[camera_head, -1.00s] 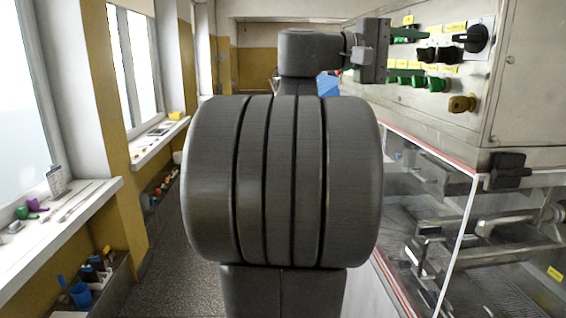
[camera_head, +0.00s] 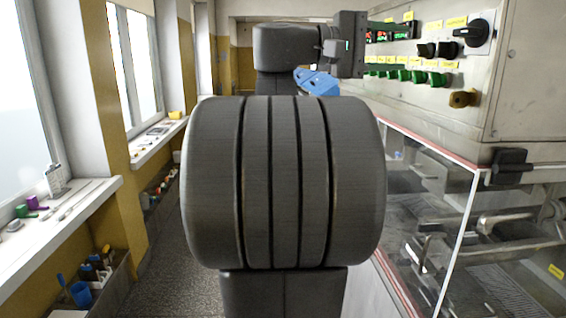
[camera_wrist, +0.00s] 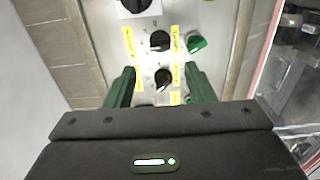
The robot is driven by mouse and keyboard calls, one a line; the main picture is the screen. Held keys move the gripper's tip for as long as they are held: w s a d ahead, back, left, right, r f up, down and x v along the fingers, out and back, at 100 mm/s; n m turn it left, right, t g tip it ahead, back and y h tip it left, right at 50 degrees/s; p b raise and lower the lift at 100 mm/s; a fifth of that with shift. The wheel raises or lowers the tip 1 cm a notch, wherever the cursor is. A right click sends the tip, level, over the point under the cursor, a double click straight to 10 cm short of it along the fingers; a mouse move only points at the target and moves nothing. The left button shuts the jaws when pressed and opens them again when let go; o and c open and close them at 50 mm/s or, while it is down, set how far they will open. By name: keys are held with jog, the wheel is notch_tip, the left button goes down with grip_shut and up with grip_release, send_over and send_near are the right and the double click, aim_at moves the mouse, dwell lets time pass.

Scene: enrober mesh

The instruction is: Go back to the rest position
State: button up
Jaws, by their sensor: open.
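My gripper shows in the wrist view (camera_wrist: 160,80) as two green fingers spread apart with nothing between them. They point at the control panel, with black knobs (camera_wrist: 160,42) showing beyond and between them. In the head view my dark wrist stands just left of the grey control panel (camera_head: 520,60), and the fingers are hard to make out there. The large dark ribbed part in the middle is my own arm and hides much of the aisle behind it.
The panel carries a row of green switches (camera_head: 405,74), black knobs (camera_head: 447,49) and an orange-brown knob (camera_head: 462,98). Below is a clear-walled machine enclosure (camera_head: 440,170) with red edging. A windowsill with small objects (camera_head: 60,210) runs along the left. Some floor (camera_head: 170,260) is free.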

aim_at(437, 49)
jog(key=d, duration=0.2)
jog(key=d+p, duration=0.1)
jog(key=d, duration=0.2)
jog(key=d+p, duration=0.1)
jog(key=d, duration=0.2)
jog(key=shift+w+d+r, duration=0.1)
jog(key=shift+w+d, duration=0.15)
jog(key=shift+w, duration=0.05)
jog(key=shift+f+m+b, duration=0.3)
jog(key=shift+b, duration=0.3)
jog(key=m+b, duration=0.3)
jog(key=m, duration=0.3)
jog(key=shift+b, duration=0.3)
jog(key=m+b, duration=0.2)
jog(key=m, duration=0.3)
jog(key=shift+r, duration=0.15)
jog(key=m+b, duration=0.1)
jog(key=m, duration=0.2)
jog(key=shift+r+m+b, duration=0.15)
jog(key=shift+m+b, duration=0.15)
jog(key=shift+b, duration=0.05)
